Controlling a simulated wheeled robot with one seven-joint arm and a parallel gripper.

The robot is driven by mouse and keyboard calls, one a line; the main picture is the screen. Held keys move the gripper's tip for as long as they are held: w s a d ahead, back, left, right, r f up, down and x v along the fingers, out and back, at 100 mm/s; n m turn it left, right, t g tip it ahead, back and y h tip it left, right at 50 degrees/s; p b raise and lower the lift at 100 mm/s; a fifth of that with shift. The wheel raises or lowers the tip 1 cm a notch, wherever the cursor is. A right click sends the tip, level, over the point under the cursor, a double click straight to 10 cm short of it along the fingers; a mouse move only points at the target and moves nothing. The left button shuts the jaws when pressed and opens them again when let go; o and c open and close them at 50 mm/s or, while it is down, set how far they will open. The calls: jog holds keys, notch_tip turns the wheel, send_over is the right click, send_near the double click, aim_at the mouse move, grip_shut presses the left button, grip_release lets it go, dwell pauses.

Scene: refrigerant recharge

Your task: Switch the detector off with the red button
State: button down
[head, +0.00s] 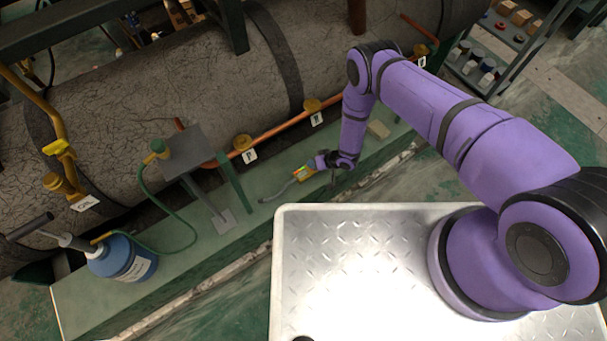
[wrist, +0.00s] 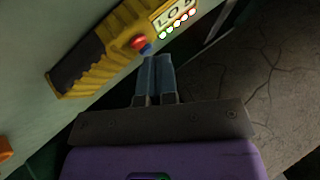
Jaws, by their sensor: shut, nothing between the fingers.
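The detector (wrist: 112,44) is a yellow device with a black grip, lying on the green bench; in the head view it is the small yellow piece (head: 304,175) beside my gripper. A row of lit green, white and red lights (wrist: 177,25) shows beside the display. My gripper (wrist: 154,58) is shut and empty. In the head view my gripper (head: 318,164) is low over the bench.
The green bench (head: 225,237) runs along a large grey tank (head: 170,75) with a copper pipe (head: 275,131). A blue bottle (head: 128,262) with a green hose stands at the left. A metal stand (head: 200,160) is left of the detector. A shelf (head: 490,50) stands at upper right.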

jog(key=shift+f, duration=0.45)
dwell(0.3)
jog(key=shift+r, duration=0.55)
jog(key=shift+r, duration=3)
